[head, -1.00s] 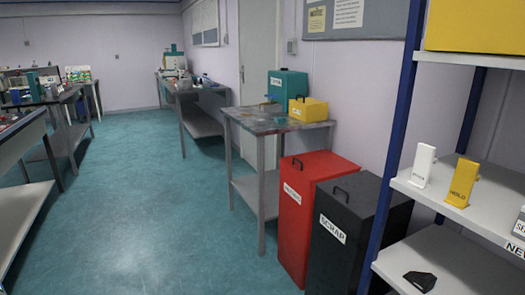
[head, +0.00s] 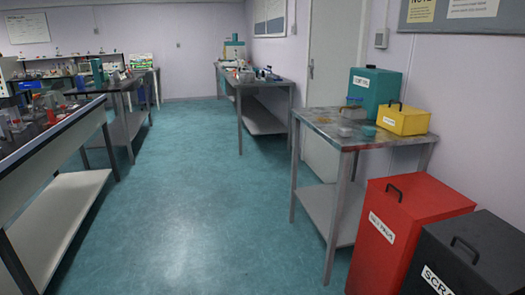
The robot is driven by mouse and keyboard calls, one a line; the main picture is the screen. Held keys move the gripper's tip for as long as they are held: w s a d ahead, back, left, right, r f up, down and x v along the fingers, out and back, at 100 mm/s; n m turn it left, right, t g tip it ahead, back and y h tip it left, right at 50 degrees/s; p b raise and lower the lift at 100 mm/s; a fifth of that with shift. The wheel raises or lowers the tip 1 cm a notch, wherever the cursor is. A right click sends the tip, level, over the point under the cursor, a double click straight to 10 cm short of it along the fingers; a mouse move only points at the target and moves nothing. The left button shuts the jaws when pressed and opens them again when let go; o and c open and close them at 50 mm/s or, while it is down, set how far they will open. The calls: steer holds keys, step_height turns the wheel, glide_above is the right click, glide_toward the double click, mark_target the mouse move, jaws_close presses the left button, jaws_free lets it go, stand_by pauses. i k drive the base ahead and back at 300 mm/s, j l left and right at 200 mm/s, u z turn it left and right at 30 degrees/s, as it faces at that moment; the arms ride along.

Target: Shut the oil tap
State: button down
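I cannot make out an oil tap in the head view. My gripper is not in view, so what it holds or how it stands does not show. Several small items on the far benches are too small to tell apart.
A small table (head: 322,125) at right carries a teal box (head: 375,92) and a yellow box (head: 403,119). A red bin (head: 410,215) and black bin (head: 465,255) stand in front. Benches line the left (head: 60,150) and far wall (head: 262,84). The floor (head: 190,180) between is clear.

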mark_target(354, 98)
steer(key=i+u, duration=0.15)
steer(key=i, duration=1.1)
steer(key=i+z, duration=0.2)
steer(key=i, duration=0.35)
steer(key=i+j+z, duration=0.25)
steer(key=i, duration=0.3)
steer(key=i+j+z, duration=0.6)
steer(key=i, duration=0.2)
steer(key=i+l, duration=0.05)
